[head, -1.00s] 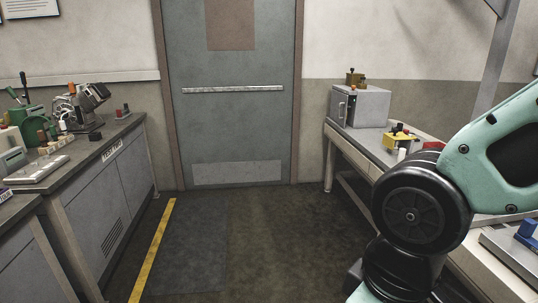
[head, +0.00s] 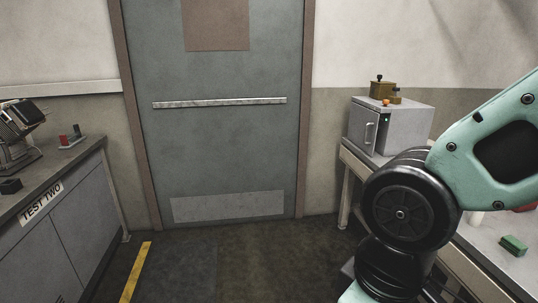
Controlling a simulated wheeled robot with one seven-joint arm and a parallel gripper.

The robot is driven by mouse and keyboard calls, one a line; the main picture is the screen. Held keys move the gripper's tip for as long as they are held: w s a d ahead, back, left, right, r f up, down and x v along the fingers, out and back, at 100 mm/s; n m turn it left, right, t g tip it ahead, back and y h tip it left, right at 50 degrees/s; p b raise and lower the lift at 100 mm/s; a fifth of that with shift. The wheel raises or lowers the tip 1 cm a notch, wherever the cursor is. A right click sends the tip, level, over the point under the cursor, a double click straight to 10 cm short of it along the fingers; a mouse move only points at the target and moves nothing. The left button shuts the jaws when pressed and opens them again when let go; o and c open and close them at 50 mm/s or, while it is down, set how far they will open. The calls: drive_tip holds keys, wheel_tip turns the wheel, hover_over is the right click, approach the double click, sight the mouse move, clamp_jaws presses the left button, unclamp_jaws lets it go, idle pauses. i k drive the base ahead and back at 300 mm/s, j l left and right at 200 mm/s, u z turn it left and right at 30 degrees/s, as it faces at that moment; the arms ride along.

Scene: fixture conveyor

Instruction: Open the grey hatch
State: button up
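A grey box-shaped cabinet (head: 408,125) stands on the bench at the right in the head view. Its front hatch (head: 363,127) faces left and carries an upright handle (head: 369,134). The hatch looks closed. My gripper is outside the view.
A grey door (head: 220,145) with a horizontal bar fills the back wall. A bench marked TEST TWO (head: 62,215) stands at the left. The right bench (head: 352,160) carries a green block (head: 513,245). A brass-coloured device (head: 380,87) sits on the cabinet. The middle floor is clear.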

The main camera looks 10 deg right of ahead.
sight(364, 122)
drive_tip(key=i, duration=1.9)
drive_tip(key=i+j+z, duration=0.1)
drive_tip(key=i+z, duration=0.3)
drive_tip(key=i, duration=0.2)
drive_tip(key=i+j+z, duration=0.4)
drive_tip(key=i, duration=0.15)
drive_tip(key=i+j+z, duration=0.4)
drive_tip(key=i, duration=0.15)
